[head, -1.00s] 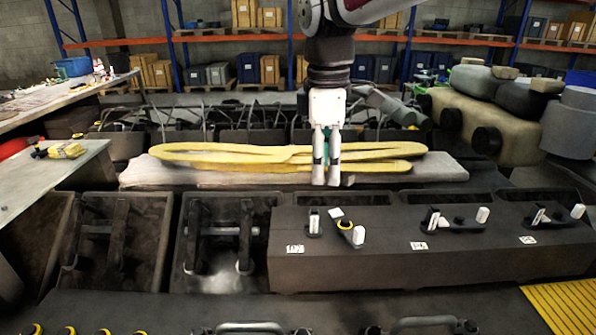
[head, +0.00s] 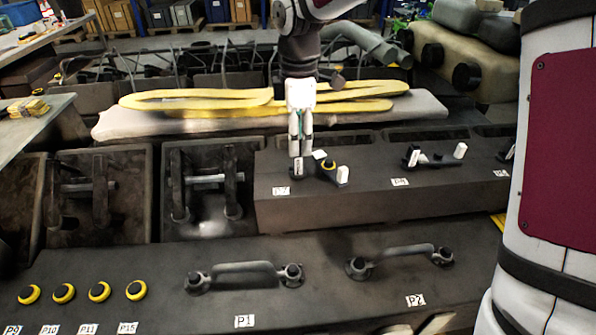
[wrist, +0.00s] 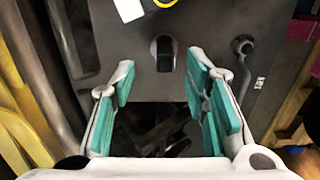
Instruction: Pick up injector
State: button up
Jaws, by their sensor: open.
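My gripper (head: 300,155) hangs fingers-down over the left end of a long dark block (head: 350,207). In the wrist view my gripper (wrist: 163,78) is open, with teal pads and nothing between them. A small black upright piece (wrist: 164,52) stands on the dark surface just beyond the fingertips.
Similar fittings (head: 437,155) stand farther right on the block. Several yellow-ringed black caps (head: 99,291) and two bar handles (head: 244,275) lie on the front surface. Yellow slings (head: 200,100) lie behind my gripper. Open dark bins (head: 208,228) are at left.

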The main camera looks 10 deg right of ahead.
aim_at(297, 172)
jog(key=f, duration=0.1)
jog(key=f+p, duration=0.1)
jog(key=f, duration=0.1)
jog(key=shift+s+a+f, duration=0.15)
jog(key=shift+s+f, duration=0.15)
jog(key=shift+s, duration=0.1)
jog(key=shift+w+f, duration=0.1)
jog(key=shift+f, duration=0.5)
grip_shut()
